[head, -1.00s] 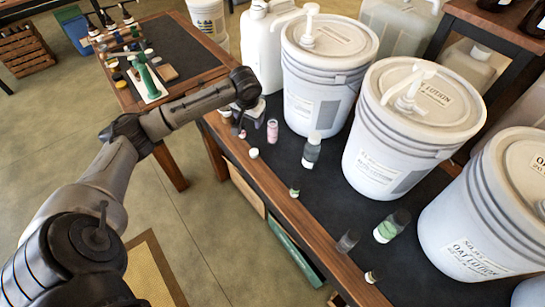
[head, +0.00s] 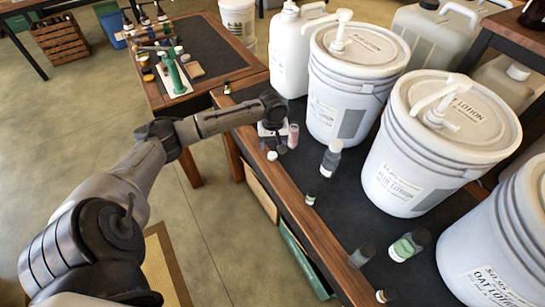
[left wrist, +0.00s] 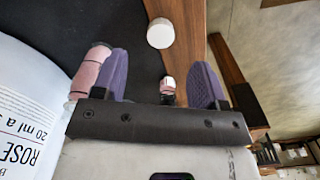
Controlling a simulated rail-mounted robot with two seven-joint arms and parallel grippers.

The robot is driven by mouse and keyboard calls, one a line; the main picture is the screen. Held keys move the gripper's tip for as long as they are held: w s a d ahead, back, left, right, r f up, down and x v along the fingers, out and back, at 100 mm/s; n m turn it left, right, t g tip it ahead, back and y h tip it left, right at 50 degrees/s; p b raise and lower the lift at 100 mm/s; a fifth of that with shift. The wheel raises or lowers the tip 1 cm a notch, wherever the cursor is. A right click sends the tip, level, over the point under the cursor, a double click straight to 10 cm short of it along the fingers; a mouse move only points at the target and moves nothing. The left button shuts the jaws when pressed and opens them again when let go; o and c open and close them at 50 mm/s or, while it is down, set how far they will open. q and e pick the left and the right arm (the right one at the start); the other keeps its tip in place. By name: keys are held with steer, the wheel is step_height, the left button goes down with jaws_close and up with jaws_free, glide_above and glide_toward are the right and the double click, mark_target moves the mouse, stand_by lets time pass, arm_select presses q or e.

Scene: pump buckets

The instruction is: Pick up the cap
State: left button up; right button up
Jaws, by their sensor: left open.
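A small round white cap (head: 272,156) lies on the dark table top near its wooden front edge. In the left wrist view the cap (left wrist: 160,33) lies beyond the fingertips, roughly midway between them and apart from both. My left gripper (left wrist: 162,58) is open, with two purple fingers spread and nothing gripped. In the head view the left gripper (head: 273,138) is low beside the cap, its fingers hard to make out. My right gripper is in neither view.
A pink bottle (left wrist: 91,70) stands close against the left finger in the wrist view. A small white-topped vial (left wrist: 167,84) shows between the fingers. Large white buckets (head: 352,80) stand behind; a grey-capped bottle (head: 331,158) and small vials stand to the right.

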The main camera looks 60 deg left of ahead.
mark_target(273, 155)
arm_select(q)
steer(key=shift+s+f+b, duration=0.1)
steer(key=shift+f+b, duration=0.75)
steer(key=shift+f, duration=2.4)
